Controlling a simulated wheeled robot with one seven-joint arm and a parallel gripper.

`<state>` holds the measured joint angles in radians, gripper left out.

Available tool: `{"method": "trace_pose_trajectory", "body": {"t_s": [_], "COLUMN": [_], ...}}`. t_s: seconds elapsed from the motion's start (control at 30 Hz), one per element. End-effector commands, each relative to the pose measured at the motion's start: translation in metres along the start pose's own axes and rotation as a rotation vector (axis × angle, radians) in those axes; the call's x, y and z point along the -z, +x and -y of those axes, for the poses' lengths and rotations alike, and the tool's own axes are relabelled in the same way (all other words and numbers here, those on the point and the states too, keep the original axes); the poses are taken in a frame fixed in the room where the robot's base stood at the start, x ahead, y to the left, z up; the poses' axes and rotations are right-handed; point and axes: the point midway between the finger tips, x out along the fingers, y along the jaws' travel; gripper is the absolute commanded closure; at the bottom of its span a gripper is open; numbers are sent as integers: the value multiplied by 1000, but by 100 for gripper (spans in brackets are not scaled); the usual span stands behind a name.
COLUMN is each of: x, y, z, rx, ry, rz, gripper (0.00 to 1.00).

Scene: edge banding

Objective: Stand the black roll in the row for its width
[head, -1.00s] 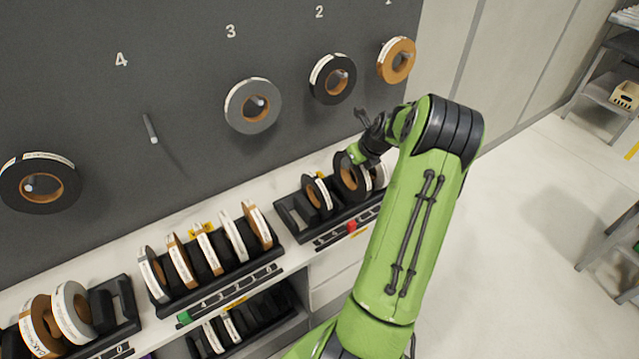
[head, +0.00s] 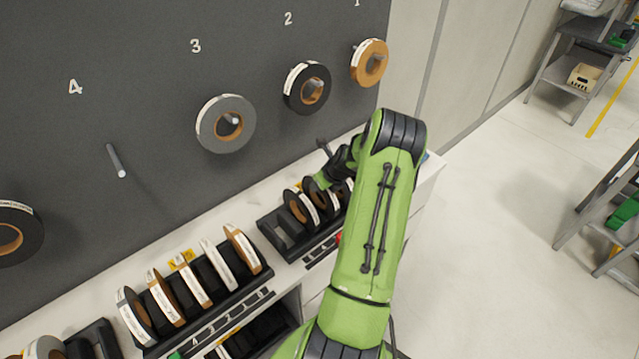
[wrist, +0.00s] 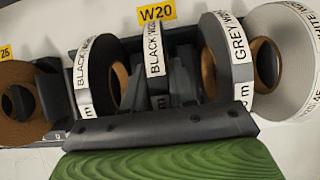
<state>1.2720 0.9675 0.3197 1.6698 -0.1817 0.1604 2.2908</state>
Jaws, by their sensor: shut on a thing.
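The black roll (wrist: 153,45), its white label starting with BLACK, stands edge-up between the fingers of my gripper (wrist: 158,95) in the wrist view. My gripper is shut on it. In the head view, my forearm hides part of this rack.
A white roll (wrist: 290,60) stands farther right in the wrist view. A brown-cored roll (wrist: 18,105) is at left, beside a tag ending in 25. A second rack (head: 205,305) holds several rolls. Rolls hang on numbered wall pegs; peg 4 (head: 116,161) is bare.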

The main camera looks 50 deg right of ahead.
Motion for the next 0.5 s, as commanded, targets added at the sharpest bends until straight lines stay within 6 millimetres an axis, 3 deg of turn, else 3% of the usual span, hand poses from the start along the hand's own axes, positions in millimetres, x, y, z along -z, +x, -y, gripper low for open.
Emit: {"method": "trace_pose_trajectory", "body": {"t_s": [0.27,0.3,0.43,0.5], "x": [3,3,3,3], "y": [6,5,5,4], "z": [0,0,0,0], "rx": [-1,-1,-1,-1], "ry": [0,0,1,1], "rz": [1,0,0,0], "gripper": [100,68,49,49]}}
